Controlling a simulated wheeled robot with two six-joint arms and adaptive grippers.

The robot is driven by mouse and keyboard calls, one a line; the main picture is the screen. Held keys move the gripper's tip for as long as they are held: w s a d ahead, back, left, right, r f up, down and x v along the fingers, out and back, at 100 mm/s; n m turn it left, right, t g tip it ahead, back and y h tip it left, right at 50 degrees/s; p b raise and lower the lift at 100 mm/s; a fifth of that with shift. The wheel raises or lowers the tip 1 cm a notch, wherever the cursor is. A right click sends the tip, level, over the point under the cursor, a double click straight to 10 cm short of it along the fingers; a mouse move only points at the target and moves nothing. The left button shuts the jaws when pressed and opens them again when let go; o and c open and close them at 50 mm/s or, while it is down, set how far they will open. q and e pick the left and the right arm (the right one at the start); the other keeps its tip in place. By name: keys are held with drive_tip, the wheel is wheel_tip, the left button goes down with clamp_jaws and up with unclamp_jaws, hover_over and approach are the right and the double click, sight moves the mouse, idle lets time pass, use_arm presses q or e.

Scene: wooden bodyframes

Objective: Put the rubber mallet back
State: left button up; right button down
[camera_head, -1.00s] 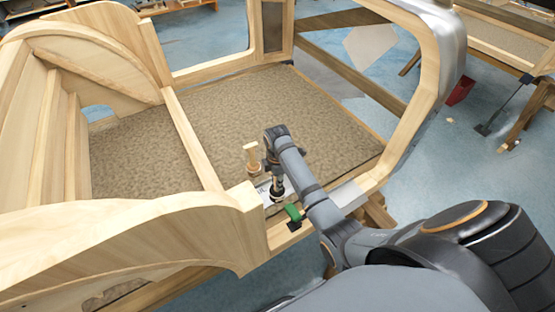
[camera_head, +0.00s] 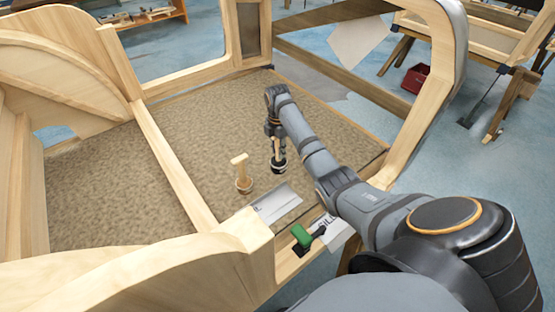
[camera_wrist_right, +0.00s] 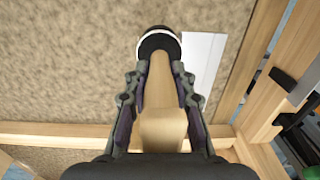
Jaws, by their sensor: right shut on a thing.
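My right gripper (camera_head: 274,130) is shut on the wooden handle of the rubber mallet. The mallet has a black head (camera_head: 278,166) with a pale band and hangs head down over the carpeted floor panel. In the right wrist view, the pale handle (camera_wrist_right: 163,100) runs between the fingers of the gripper (camera_wrist_right: 158,88), and the dark round head (camera_wrist_right: 158,42) is beyond them. I cannot tell whether the head touches the carpet. My left gripper is not in view.
A white printed sheet (camera_head: 276,203) lies near the front sill. A green-and-black tool (camera_head: 302,236) and another printed sheet (camera_head: 336,232) are on the sill. A wooden crossbar (camera_head: 165,160) divides the carpet (camera_head: 210,120) on the left. A red box (camera_head: 415,78) is on the floor beyond.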

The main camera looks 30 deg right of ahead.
drive_tip(key=shift+w+d+f, duration=0.25)
drive_tip(key=shift+w+f, duration=0.1)
drive_tip(key=shift+f, duration=0.2)
drive_tip(key=shift+w+d+f, duration=0.1)
drive_tip(key=shift+w+f, duration=0.05)
drive_tip(key=shift+f, duration=0.05)
drive_tip(key=shift+w+f, duration=0.25)
drive_tip(key=shift+w+d+f+b, duration=0.15)
drive_tip(key=shift+f+b, duration=0.15)
drive_tip(key=shift+b, duration=0.05)
wheel_tip(320, 180, down, 3)
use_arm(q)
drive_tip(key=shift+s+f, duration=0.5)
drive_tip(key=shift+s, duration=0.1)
